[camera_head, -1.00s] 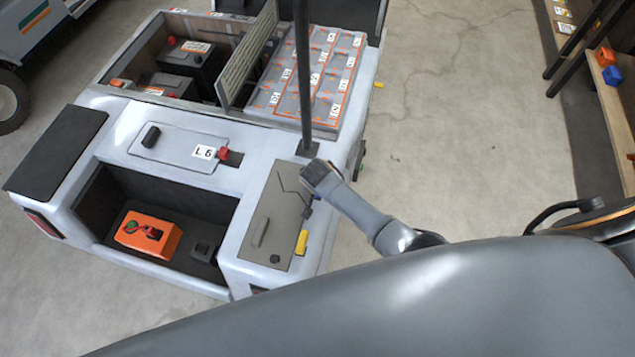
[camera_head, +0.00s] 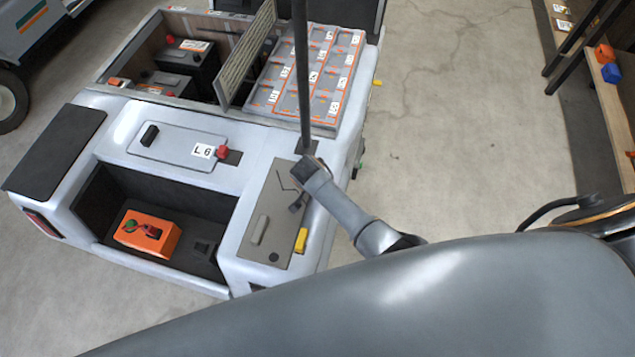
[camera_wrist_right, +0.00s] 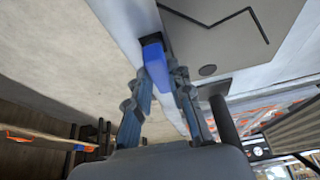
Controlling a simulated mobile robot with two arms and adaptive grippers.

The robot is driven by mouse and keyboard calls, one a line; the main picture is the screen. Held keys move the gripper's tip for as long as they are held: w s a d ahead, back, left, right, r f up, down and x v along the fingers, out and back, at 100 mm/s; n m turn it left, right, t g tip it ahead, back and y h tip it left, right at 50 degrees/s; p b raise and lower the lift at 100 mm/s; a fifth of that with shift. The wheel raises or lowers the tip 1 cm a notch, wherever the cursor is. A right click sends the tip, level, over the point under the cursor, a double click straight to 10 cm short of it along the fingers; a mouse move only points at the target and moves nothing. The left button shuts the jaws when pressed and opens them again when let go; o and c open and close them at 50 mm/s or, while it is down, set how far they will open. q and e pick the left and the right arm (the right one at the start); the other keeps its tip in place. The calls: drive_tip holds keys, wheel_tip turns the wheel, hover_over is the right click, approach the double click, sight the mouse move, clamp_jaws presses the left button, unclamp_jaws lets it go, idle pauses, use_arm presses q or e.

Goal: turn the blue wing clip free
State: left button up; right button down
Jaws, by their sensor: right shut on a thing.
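The blue wing clip (camera_wrist_right: 155,62) shows in the right wrist view, at the edge of a grey panel with a black zigzag line. My right gripper (camera_wrist_right: 162,80) is shut on it, with a finger on each side. In the head view my right gripper (camera_head: 298,200) is over the right edge of the same grey panel (camera_head: 268,222) on the cart, close to the foot of the dark post. The clip cannot be made out there, hidden by the gripper and wrist. My left gripper is in no frame.
A dark upright post (camera_head: 303,90) rises beside my right wrist. A yellow piece (camera_head: 301,240) sits on the cart's near right edge. An orange box (camera_head: 147,234) lies in the cart's recess. The floor (camera_head: 450,130) right of the cart is clear.

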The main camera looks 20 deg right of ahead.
drive_tip(key=c, duration=1.2)
unclamp_jaws()
drive_tip(key=shift+r, duration=0.1)
drive_tip(key=v, duration=1.1)
drive_tip(key=shift+r, duration=0.4)
drive_tip(key=shift+s, duration=0.1)
